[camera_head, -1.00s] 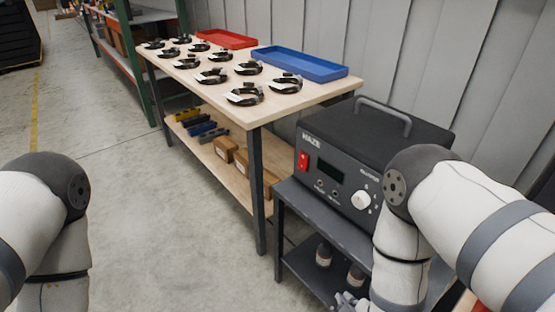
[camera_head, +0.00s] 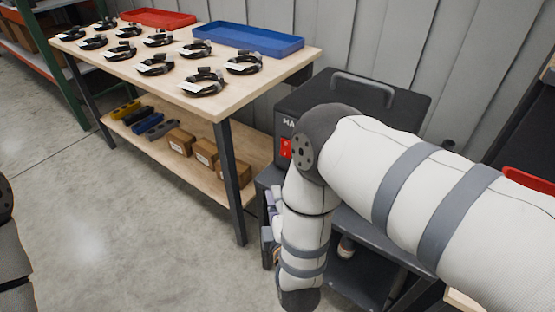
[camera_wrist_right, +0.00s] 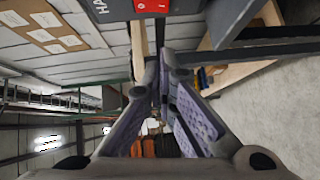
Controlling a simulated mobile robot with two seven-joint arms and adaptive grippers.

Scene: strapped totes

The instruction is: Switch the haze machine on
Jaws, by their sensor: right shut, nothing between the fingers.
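The haze machine (camera_head: 365,97) is a black box with a grey top handle on a dark stand (camera_head: 268,178). Its red switch (camera_head: 285,148) shows at the left of its front; my right arm hides the rest of the front panel. My right gripper (camera_head: 272,205) is low in front of the stand, below the switch, partly hidden by my arm. In the right wrist view the gripper (camera_wrist_right: 163,62) is shut and empty. There the red switch (camera_wrist_right: 151,5) is at the top edge, beyond the fingertips and apart from them. My left gripper is out of view.
A wooden workbench (camera_head: 135,75) stands left of the machine with several black strap coils, a red tray (camera_head: 158,17) and a blue tray (camera_head: 248,38). Its lower shelf holds boxes (camera_head: 207,152). Floor (camera_head: 140,230) in front is clear. A corrugated wall is behind.

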